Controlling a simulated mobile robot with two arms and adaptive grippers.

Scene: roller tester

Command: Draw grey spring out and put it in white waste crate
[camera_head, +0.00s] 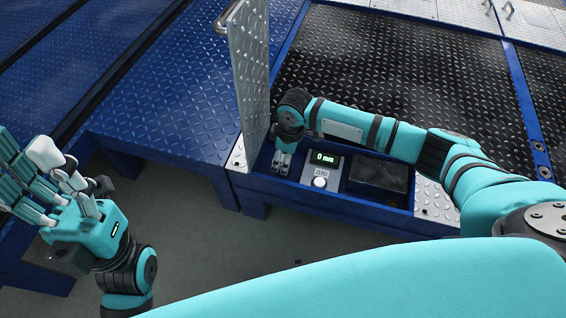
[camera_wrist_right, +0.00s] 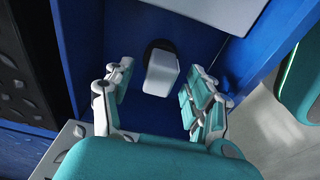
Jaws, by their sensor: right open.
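My right gripper (camera_head: 283,163) reaches down into the blue open compartment, left of the display box. It is open; in the right wrist view its fingers (camera_wrist_right: 160,95) stand apart on either side of a light grey block (camera_wrist_right: 161,74). The block sits by a dark round opening in the blue compartment, and the fingers do not visibly touch it. I cannot tell whether it belongs to a grey spring; no coils show. My left gripper (camera_head: 50,185) hangs at the left with its fingers spread, empty, away from the compartment. No white waste crate is in view.
A raised metal tread-plate lid (camera_head: 250,75) stands left of my right gripper. A display box (camera_head: 322,165) reading 0 mm has a white button (camera_head: 320,182). A dark rectangular recess (camera_head: 379,175) lies right of it. Blue tread plates (camera_head: 170,100) spread left; grey floor shows in front.

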